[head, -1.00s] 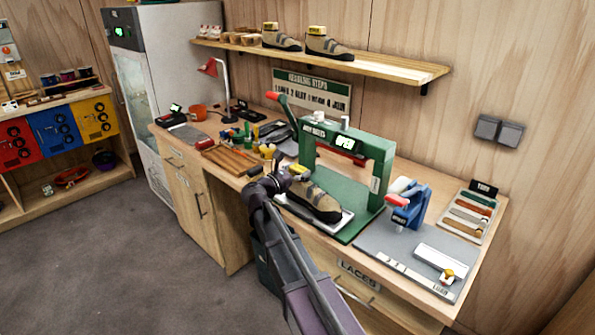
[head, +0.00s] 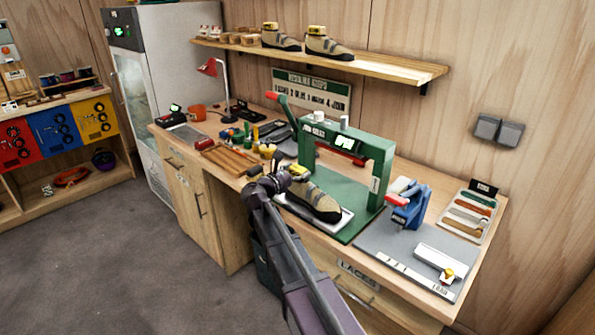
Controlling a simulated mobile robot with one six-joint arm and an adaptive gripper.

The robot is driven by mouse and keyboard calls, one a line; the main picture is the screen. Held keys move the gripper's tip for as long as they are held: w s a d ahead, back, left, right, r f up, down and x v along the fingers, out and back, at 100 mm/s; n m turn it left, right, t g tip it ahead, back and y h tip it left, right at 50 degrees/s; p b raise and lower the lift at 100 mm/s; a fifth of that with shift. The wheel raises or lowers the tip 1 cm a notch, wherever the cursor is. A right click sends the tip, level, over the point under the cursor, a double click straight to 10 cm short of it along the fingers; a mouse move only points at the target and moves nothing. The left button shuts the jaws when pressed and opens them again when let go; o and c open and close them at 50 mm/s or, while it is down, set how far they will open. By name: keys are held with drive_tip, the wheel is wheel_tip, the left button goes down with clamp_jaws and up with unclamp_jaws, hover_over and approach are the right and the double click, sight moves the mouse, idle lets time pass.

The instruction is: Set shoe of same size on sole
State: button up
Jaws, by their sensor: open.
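A tan and grey shoe (head: 318,203) with a yellow top piece (head: 298,170) sits on a white plate (head: 340,225) at the front of the green press (head: 372,165). Its toe points toward the lower right. No separate sole can be made out under it. My gripper (head: 283,178) is open beside the shoe's heel end, close to the yellow piece; I cannot tell if they touch. My arm hides part of the heel side. Two similar shoes, one at left (head: 281,38) and one at right (head: 329,44), stand on the wall shelf.
The wall shelf (head: 400,66) also holds small items at its left end. Tools and a wooden tray (head: 228,160) crowd the bench left of the press. A blue clamp-like tool (head: 410,207) with a red handle stands on a grey mat (head: 385,245) to the right. Floor at left is clear.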

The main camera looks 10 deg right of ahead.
drive_tip(key=shift+a, duration=0.15)
drive_tip(key=v, duration=1.1)
drive_tip(key=shift+s+a, duration=0.25)
drive_tip(key=s+d+f+m+g, duration=0.1)
drive_tip(key=d+m, duration=0.1)
drive_tip(key=s+d+f+m+g+y+p, duration=0.1)
drive_tip(key=d+m, duration=0.1)
drive_tip(key=s+d+f+m+g+y, duration=0.1)
drive_tip(key=s+d+f, duration=0.1)
drive_tip(key=shift+d+m+g+p, duration=0.3)
drive_tip(key=shift+m+p, duration=0.1)
drive_tip(key=s+d+f+m+g+y, duration=0.1)
drive_tip(key=m, duration=0.1)
drive_tip(key=s+d+f+m+g+y+p, duration=0.1)
drive_tip(key=s+m, duration=0.1)
drive_tip(key=s+d+f+m+g+y, duration=0.1)
drive_tip(key=s+d+f+m, duration=0.1)
drive_tip(key=shift+s+f+p, duration=0.1)
drive_tip(key=shift+s+p, duration=0.05)
drive_tip(key=shift+p, duration=0.2)
drive_tip(key=s+a+f+m+g+y+p, duration=0.1)
drive_tip(key=s+f+m+g+y+p, duration=0.2)
drive_tip(key=s+m+y, duration=0.6)
drive_tip(key=shift+s+m+g+y+p, duration=0.35)
drive_tip(key=shift+s+m+g, duration=0.15)
drive_tip(key=shift+s+m, duration=1.55)
